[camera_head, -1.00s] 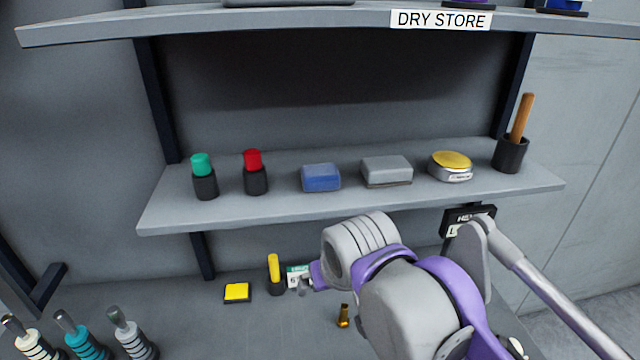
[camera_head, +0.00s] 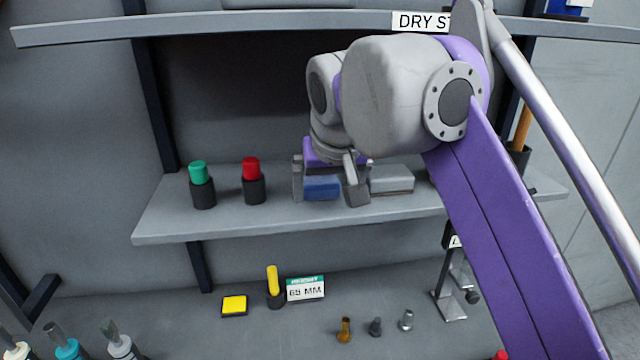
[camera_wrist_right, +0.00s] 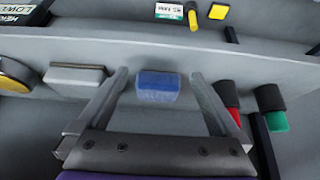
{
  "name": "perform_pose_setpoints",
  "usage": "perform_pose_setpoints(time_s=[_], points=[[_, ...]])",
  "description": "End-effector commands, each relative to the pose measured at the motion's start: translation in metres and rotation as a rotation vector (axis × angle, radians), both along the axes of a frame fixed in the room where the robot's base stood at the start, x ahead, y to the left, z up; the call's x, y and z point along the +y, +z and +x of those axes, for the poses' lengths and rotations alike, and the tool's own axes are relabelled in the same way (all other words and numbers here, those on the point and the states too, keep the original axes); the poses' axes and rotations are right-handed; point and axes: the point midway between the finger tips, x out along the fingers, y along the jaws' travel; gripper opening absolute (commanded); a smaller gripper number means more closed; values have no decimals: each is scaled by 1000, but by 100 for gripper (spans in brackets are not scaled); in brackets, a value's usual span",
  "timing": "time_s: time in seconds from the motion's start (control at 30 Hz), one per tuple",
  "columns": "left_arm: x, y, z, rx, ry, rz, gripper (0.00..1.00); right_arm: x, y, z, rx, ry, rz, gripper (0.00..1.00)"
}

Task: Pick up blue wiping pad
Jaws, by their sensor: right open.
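The blue wiping pad (camera_head: 321,188) lies on the middle shelf, between the red-capped holder and a grey block. My right gripper (camera_head: 328,194) is open, with one finger on each side of the pad in the head view. In the right wrist view the pad (camera_wrist_right: 158,87) sits between and just beyond the open fingertips (camera_wrist_right: 160,82), with gaps on both sides. I cannot tell that either finger touches it. My left gripper is not in view.
A grey block (camera_head: 391,180) lies close right of the pad. A red-capped holder (camera_head: 253,182) and a green-capped holder (camera_head: 202,186) stand to the left. The upper shelf (camera_head: 250,25) is above. My right arm hides the shelf's right part.

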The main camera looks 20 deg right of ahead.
Motion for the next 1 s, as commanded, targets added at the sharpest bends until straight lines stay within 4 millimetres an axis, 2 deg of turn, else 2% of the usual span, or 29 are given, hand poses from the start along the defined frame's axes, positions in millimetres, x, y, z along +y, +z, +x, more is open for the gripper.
perform_pose_setpoints(time_s=[0.17,0.43,0.57,0.77,0.83,1.0], points=[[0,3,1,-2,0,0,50,-3,0,13,0,-1,0,100],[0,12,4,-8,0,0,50,-14,1,55,-1,-2,1,100],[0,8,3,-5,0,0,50,-15,-11,58,1,0,1,100],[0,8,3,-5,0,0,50,-15,-11,58,0,0,1,100],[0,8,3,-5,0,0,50,-15,-11,58,0,0,1,93],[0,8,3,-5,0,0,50,-15,-11,58,0,0,1,62]])
